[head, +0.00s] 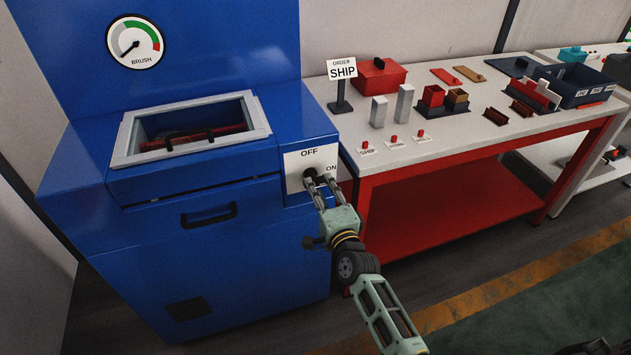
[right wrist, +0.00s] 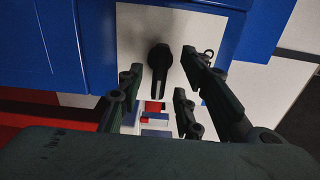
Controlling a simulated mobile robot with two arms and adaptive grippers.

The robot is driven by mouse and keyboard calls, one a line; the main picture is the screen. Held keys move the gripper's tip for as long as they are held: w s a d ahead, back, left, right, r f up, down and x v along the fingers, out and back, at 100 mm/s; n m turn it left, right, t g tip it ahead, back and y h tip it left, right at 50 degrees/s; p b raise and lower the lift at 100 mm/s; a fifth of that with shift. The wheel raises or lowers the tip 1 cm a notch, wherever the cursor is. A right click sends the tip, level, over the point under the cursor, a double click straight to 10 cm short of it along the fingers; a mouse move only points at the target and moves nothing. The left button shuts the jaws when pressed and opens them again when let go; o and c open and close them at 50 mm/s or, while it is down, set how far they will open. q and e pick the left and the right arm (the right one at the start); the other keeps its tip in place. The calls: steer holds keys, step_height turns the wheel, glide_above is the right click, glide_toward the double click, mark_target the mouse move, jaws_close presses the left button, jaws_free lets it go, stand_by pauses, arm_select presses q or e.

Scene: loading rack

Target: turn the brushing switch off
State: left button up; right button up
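The brushing switch is a black knob (head: 310,173) on a white plate (head: 294,178) marked OFF at the top and ON at the right, on the blue machine's front. My right gripper (head: 321,180) is at the plate, its fingers partly covering the knob in the head view. In the right wrist view the knob (right wrist: 158,62) shows between the spread fingers, its handle pointing down in that picture. The fingers are open; I see no clear contact. The BRUSH gauge (head: 135,42) has its needle toward the lower left. My left gripper is out of view.
The blue machine (head: 230,250) has a grey-framed opening (head: 122,145) and a black handle (head: 209,215). A red-legged table (head: 470,115) stands close at right, with a SHIP sign (head: 342,69), boxes and small red switches. Open floor lies in front.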

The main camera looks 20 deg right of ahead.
mark_target(316, 185)
steer(key=shift+w+a, duration=0.15)
steer(key=shift+w, duration=1.05)
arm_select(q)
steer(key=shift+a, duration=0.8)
arm_select(e)
steer(key=shift+w, duration=0.6)
steer(key=shift+c, duration=0.4)
steer(key=c, duration=0.6)
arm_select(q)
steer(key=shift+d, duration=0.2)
arm_select(e)
jaws_close()
